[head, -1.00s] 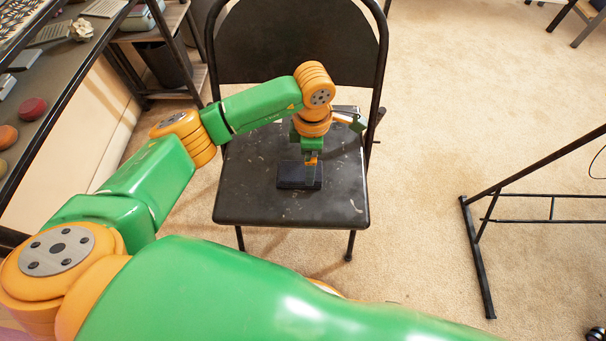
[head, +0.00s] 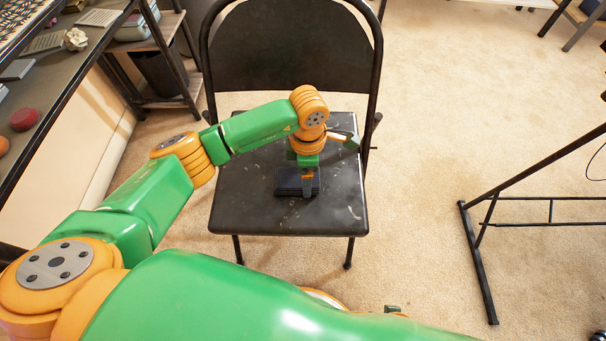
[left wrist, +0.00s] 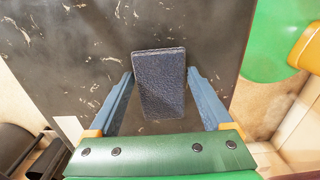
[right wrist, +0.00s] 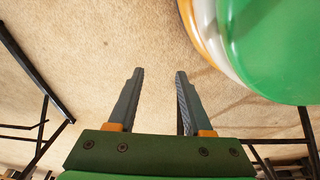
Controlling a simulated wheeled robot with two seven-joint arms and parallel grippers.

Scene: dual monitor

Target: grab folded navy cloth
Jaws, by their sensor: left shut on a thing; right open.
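The folded navy cloth (head: 288,184) is a small dark rectangle on the black chair seat (head: 240,212). In the left wrist view the cloth (left wrist: 158,95) is a textured dark blue block between the two blue-grey fingers. My left gripper (head: 309,188) points down at the cloth and is shut on it, one finger along each side. The cloth still appears to be at seat level. In the right wrist view my right gripper (right wrist: 156,73) is open and empty above beige carpet.
The chair's backrest (head: 290,50) stands behind the seat. A desk (head: 80,60) with several objects runs along the left. A black metal frame (head: 478,260) stands on the right. Bare carpet (head: 430,120) lies between chair and frame.

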